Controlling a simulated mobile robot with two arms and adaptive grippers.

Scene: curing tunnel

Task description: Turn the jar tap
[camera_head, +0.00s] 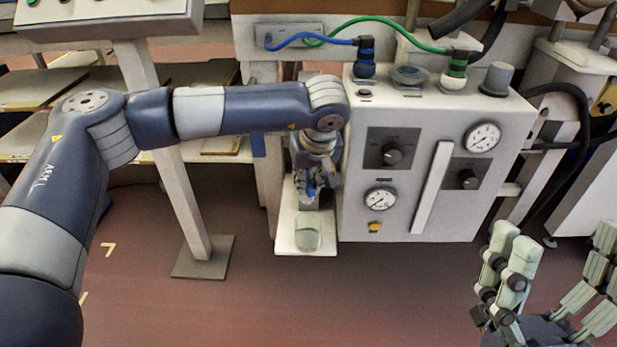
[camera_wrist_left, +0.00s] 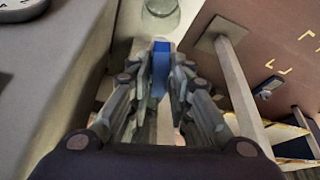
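A blue tap handle (camera_head: 311,189) shows low down beside the grey control box, with a clear glass jar (camera_head: 308,236) below it on a small white ledge. My left gripper (camera_head: 312,180) is over the tap, largely hidden under the wrist in the head view. In the left wrist view, the fingers (camera_wrist_left: 161,75) converge on both sides of the blue handle (camera_wrist_left: 160,62) and appear shut on it; the exact contact is hard to see. The glass jar (camera_wrist_left: 161,14) shows beyond the fingertips. My right gripper (camera_head: 556,238) is open and empty at the lower right.
The control box (camera_head: 440,215) with gauges and knobs stands close to the right of the left gripper. Blue and green hoses (camera_head: 385,28) run above it. A grey post (camera_head: 172,160) stands to the left. The floor in front is clear.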

